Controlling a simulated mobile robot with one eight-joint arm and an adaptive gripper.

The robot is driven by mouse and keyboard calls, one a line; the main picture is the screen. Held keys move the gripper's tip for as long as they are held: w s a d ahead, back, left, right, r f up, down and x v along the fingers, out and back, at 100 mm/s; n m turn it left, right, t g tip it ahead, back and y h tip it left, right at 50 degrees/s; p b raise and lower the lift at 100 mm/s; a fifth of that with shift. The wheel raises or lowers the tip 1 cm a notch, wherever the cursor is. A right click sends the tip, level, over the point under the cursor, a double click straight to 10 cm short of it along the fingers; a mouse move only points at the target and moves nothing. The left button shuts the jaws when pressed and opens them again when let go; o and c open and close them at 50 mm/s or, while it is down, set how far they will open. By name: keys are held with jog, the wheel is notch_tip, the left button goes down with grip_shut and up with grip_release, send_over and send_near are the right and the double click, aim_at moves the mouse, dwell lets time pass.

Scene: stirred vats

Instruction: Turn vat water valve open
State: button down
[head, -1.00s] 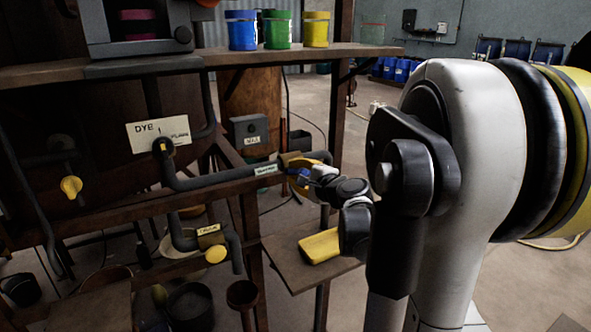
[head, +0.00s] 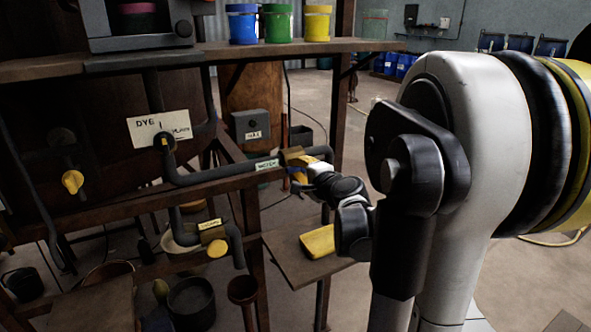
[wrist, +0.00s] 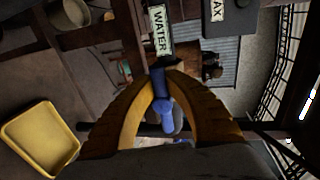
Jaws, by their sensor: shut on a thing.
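The water valve has a blue handle (wrist: 163,106), seen in the wrist view between the two yellow fingers of my gripper (wrist: 165,98). My gripper is shut on this handle. A white label reading WATER (wrist: 160,31) sits on the pipe just beyond it. In the head view the same WATER label (head: 267,164) is on the dark pipe, and my gripper (head: 297,178) is at the pipe's right end. The blue handle is mostly hidden there by my gripper.
A yellow tray (head: 318,242) lies on a low board below my gripper. Another valve with a yellow knob (head: 217,249) is on the lower pipe, and a yellow knob (head: 72,182) is at left. The shelf (head: 230,50) above holds blue, green and yellow jars.

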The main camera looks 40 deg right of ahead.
jog(key=c, duration=1.4)
grip_release()
jog(key=v, duration=1.2)
jog(key=shift+s, duration=0.1)
jog(key=shift+a, duration=0.1)
jog(key=w+a+f+n+g+y, duration=0.15)
jog(key=a+n, duration=0.25)
jog(key=a, duration=0.4)
jog(key=a+f+n+g+y, duration=0.25)
jog(key=a+n, duration=0.25)
jog(key=a, duration=0.4)
jog(key=s+a+f+n+g, duration=0.1)
jog(key=s+a+f+n, duration=0.1)
jog(key=s+a+n, duration=0.1)
jog(key=s+a+f+n+g, duration=0.1)
jog(key=s+a+n+g, duration=0.1)
jog(key=s+a+n, duration=0.2)
jog(key=s+a+f+n+g, duration=0.1)
jog(key=s+a+f+n, duration=0.1)
jog(key=s+a+n, duration=0.1)
jog(key=shift+s+a+f+n, duration=0.1)
jog(key=shift+a+f+n, duration=0.1)
jog(key=shift+a+n, duration=0.25)
jog(key=shift+s+a+f+n, duration=0.15)
jog(key=shift+a+n, duration=0.2)
jog(key=shift+a, duration=0.2)
